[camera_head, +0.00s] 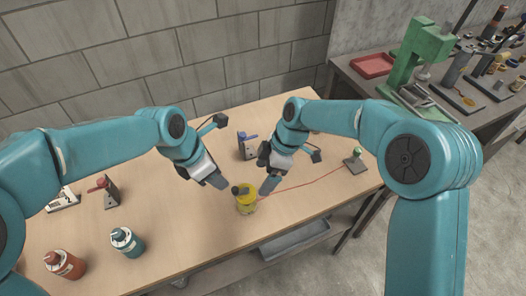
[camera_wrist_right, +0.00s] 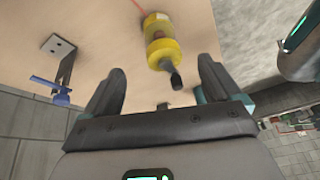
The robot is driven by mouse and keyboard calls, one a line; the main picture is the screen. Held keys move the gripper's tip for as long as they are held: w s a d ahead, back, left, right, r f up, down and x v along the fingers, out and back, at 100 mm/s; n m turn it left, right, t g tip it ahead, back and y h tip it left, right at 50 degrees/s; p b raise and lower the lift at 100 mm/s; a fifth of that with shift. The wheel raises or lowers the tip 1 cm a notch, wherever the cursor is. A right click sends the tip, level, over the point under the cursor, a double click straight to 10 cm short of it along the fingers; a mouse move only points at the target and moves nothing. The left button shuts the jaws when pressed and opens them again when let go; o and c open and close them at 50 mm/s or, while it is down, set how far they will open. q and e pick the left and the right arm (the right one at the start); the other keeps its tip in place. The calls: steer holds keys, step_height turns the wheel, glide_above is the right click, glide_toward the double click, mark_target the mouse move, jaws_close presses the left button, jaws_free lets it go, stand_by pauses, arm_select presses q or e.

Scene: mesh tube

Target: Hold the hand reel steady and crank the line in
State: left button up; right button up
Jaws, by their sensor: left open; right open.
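The yellow hand reel (camera_head: 246,204) stands near the front edge of the wooden table, with a dark crank knob (camera_head: 240,190) on its top. A red line (camera_head: 305,184) runs from it to a small post with a green top (camera_head: 355,156) at the right. My left gripper (camera_head: 222,185) is open, just left of and above the reel. My right gripper (camera_head: 266,188) is open and empty, just right of the reel. In the right wrist view the reel (camera_wrist_right: 163,42) lies ahead of the open fingers (camera_wrist_right: 160,85), its dark knob (camera_wrist_right: 176,80) toward them, apart from both.
A blue-handled clamp (camera_head: 246,146) stands behind the reel. A red-handled clamp (camera_head: 104,190), a teal bottle (camera_head: 126,242) and an orange bottle (camera_head: 64,263) are at the left. A grey tray (camera_head: 295,239) sits below the front edge. A second bench with a green press (camera_head: 410,55) is at the right.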

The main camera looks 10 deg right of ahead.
mark_target(246, 190)
step_height(246, 190, up, 6)
steer(key=w+n+g, duration=0.1)
steer(key=n, duration=0.4)
steer(key=x, duration=1.5)
steer(key=shift+a+f, duration=0.15)
steer(key=shift+f, duration=0.2)
steer(key=shift+s+r, duration=0.1)
